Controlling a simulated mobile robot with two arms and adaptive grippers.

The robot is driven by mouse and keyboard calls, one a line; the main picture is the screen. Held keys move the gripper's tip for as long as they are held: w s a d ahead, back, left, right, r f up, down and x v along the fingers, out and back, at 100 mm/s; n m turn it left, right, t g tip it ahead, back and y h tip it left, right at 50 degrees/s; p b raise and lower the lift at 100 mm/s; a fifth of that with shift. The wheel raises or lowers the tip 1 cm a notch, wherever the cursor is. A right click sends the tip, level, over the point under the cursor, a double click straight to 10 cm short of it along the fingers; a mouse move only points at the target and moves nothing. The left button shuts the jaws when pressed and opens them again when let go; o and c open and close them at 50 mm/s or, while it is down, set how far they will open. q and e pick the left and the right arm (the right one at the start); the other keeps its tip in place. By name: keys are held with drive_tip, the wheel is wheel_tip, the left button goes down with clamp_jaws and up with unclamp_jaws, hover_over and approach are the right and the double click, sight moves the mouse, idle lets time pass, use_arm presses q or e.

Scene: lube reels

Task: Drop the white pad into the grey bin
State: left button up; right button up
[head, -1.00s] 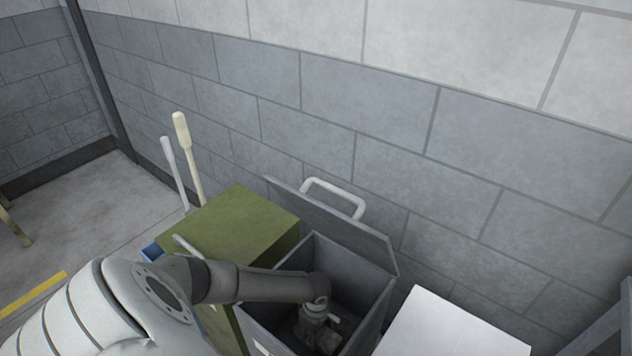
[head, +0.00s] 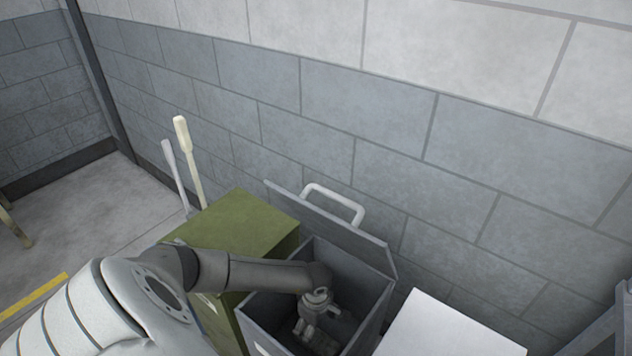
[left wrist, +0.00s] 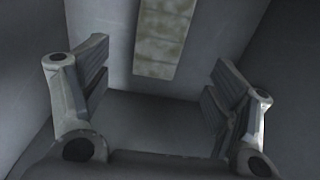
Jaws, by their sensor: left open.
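The grey bin (head: 375,290) stands against the wall with its hinged lid (head: 335,228) raised. My left gripper (head: 322,335) reaches down inside the bin. In the left wrist view the left gripper (left wrist: 160,100) is open, with its two fingers wide apart and nothing between them. A pale pad with greenish mottling (left wrist: 163,38) shows beyond the fingers, inside the grey walls, apart from both fingers. Whether it lies flat on the bin's bottom or leans on a wall I cannot tell. The head view does not show the pad. My right gripper is not in view.
An olive-green cabinet (head: 235,222) stands left of the bin, with two pale upright handles (head: 188,155) behind it. A white flat-topped surface (head: 450,328) is close on the bin's right. The block wall (head: 380,110) is right behind the bin.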

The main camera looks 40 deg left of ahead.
use_arm(q)
wheel_tip(320, 180, up, 8)
idle(0.4)
idle(0.4)
